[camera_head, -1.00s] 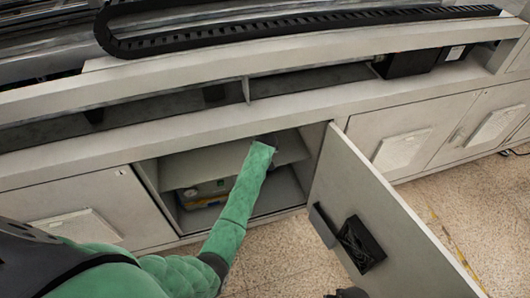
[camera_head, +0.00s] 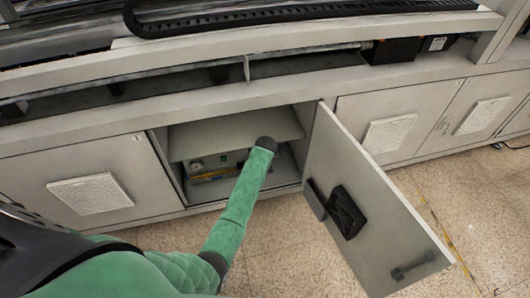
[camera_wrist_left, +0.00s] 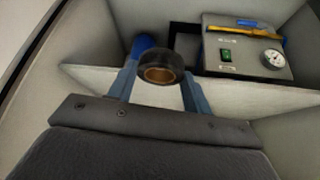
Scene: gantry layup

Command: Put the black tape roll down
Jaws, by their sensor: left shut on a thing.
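The black tape roll (camera_wrist_left: 160,68) has a brown core and sits between the blue fingers of my left gripper (camera_wrist_left: 160,88) in the left wrist view. The gripper is shut on it, inside the open cabinet. The roll is above a pale shelf or panel (camera_wrist_left: 240,98); whether it touches a surface cannot be told. In the head view my left arm reaches into the cabinet (camera_head: 175,180), and its fingers and the roll are hidden there. My right gripper is not in view.
A grey box with a green switch and gauge (camera_wrist_left: 247,62) stands deeper in the cabinet, with blue and orange items on top. A blue thing (camera_wrist_left: 145,42) is behind the roll. The open door (camera_head: 365,205) bounds the right side. An upper shelf (camera_head: 235,135) spans the cabinet.

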